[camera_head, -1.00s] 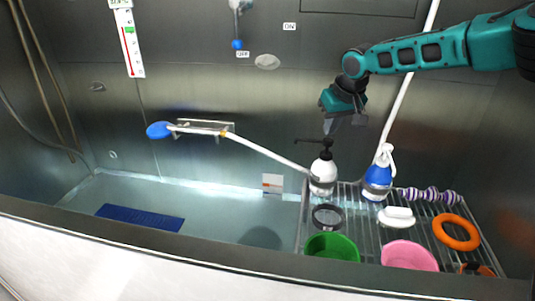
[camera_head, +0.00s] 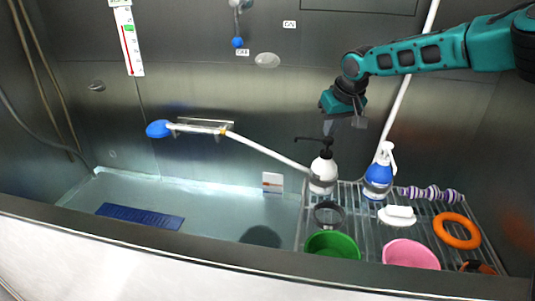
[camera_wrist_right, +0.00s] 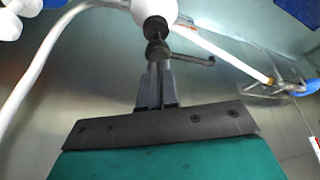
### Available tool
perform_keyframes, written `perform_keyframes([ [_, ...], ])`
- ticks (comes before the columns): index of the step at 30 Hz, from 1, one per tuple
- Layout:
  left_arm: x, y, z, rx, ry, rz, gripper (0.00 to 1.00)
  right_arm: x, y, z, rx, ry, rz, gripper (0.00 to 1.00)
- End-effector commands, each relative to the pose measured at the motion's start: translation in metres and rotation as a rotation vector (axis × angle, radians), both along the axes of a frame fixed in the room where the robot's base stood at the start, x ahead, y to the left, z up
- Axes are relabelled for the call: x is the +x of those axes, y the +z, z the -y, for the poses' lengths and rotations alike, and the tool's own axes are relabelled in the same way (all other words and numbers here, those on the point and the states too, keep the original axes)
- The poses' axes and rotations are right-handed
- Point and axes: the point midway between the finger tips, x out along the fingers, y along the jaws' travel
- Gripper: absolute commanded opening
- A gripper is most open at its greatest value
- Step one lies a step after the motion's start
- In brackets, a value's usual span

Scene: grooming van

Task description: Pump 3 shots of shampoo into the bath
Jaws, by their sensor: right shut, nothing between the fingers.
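A white bottle (camera_head: 323,174) with a black pump head (camera_head: 325,143) stands upright at the left end of the wire rack. Its spout points left, towards the bath (camera_head: 215,202). My right gripper (camera_head: 329,129) is shut, empty, directly above the pump head. In the right wrist view my fingers (camera_wrist_right: 157,66) point at the pump head (camera_wrist_right: 158,47), with the white bottle (camera_wrist_right: 153,9) beyond. They are at or very near the pump top; I cannot tell whether they touch. I cannot read a label on the bottle. My left gripper is out of view.
A blue mat (camera_head: 140,216) lies in the bath.

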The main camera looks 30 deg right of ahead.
Motion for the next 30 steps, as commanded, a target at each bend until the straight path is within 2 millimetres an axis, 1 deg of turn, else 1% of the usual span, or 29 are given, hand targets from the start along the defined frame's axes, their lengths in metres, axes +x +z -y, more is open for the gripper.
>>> perform_keyframes([
  [1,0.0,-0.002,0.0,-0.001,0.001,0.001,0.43,0.0,-0.003,0.0,0.0,0.0,0.0,0.0],
  [17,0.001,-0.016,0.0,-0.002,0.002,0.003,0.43,0.0,-0.023,0.0,0.001,-0.001,-0.001,0.0],
  [25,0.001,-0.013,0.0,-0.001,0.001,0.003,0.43,-0.001,-0.021,0.0,0.001,-0.001,-0.004,0.0],
  [30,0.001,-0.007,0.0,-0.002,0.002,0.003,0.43,-0.001,-0.014,0.0,0.001,0.0,-0.005,0.0],
])
